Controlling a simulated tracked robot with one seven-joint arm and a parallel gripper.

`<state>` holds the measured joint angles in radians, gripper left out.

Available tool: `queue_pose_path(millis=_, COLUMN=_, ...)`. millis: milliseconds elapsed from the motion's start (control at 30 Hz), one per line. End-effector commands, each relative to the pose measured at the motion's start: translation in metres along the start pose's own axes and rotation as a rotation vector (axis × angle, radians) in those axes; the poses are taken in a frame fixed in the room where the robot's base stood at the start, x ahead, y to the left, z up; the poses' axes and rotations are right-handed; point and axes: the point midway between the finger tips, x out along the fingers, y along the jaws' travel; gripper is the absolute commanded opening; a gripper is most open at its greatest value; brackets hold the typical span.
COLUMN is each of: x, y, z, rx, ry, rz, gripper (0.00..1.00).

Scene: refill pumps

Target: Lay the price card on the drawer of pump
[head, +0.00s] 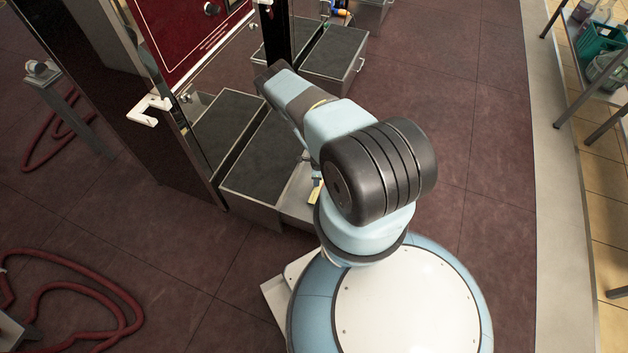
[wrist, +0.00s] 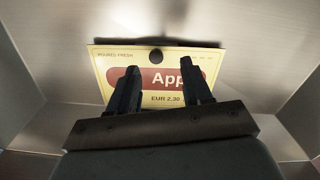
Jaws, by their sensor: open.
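The price card (wrist: 152,65) is pale yellow with a red-brown oval, the letters "App", "EUR 2.30" and a dark round spot near its top. It is in a bare metal tray or bin (wrist: 70,118) with walls on both sides. My gripper (wrist: 158,75) is open, its two dark fingers overlapping the card in the wrist view; I cannot tell whether they touch it. A pump drawer (head: 258,160) with a dark mat stands pulled out left of my arm.
The dark red pump front (head: 190,35) rises behind the drawers. Another dark-topped drawer (head: 335,50) stands farther back. Red hose or rope (head: 120,300) lies at lower left. The floor right of my arm is clear.

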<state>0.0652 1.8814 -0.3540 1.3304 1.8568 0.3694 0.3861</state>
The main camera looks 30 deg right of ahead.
Motion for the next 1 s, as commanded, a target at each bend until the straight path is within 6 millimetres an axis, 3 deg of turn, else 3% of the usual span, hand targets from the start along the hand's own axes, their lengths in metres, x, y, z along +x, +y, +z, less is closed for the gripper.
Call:
queue_pose_path(millis=367, x=-0.014, y=-0.001, z=0.0, rx=0.002, ry=0.0, rz=-0.001, gripper=0.49)
queue_pose_path(millis=1000, x=-0.113, y=0.0, z=0.0, rx=0.001, ry=0.0, rz=0.0, gripper=0.49)
